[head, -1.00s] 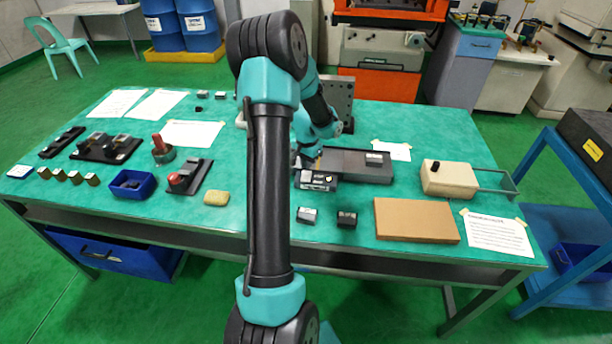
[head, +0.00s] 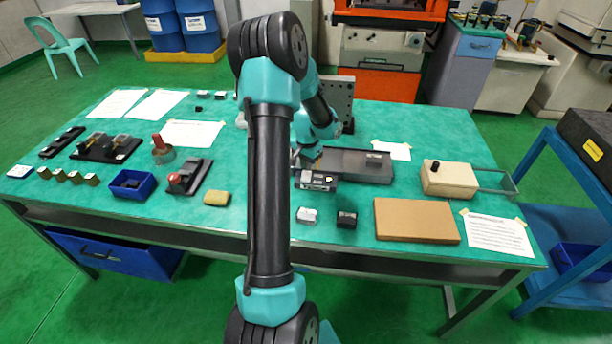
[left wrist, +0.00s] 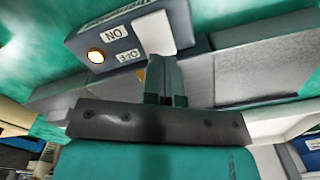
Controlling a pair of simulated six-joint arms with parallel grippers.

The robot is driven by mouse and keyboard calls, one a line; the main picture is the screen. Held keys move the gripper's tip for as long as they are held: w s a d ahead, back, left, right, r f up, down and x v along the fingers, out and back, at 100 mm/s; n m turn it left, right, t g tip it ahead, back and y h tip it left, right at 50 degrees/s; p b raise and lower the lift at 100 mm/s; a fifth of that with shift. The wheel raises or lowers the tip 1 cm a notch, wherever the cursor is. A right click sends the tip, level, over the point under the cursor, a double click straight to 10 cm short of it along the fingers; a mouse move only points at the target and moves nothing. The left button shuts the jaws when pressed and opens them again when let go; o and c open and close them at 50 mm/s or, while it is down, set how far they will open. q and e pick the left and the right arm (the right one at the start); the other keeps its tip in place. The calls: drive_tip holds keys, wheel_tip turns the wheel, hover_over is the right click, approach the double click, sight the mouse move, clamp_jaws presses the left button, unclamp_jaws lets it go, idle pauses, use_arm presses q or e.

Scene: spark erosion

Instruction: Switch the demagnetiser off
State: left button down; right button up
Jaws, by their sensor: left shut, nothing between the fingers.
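The demagnetiser (head: 317,180) is a dark box at the front left end of a long dark plate (head: 360,165) on the green table. In the left wrist view its grey-blue panel (left wrist: 80,43) carries ON and OFF labels, a glowing round lamp (left wrist: 96,56) with an orange rim and a pale rocker switch (left wrist: 155,33). My left gripper (left wrist: 162,66) is shut and empty, with its fingertips at the panel's edge by the switch. I cannot tell whether they touch it. In the head view the left gripper (head: 309,161) is just behind the box. My right gripper is not in view.
A small grey block (head: 375,160) lies on the plate. Two small blocks (head: 307,215) (head: 347,219) lie in front of the box. A brown board (head: 416,220) and a beige box (head: 449,179) are to the right. A blue bin (head: 133,184) stands left.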

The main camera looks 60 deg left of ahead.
sight(307, 173)
use_arm(q)
drive_tip(key=shift+f, duration=0.95)
idle(0.7)
drive_tip(key=shift+r, duration=3.5)
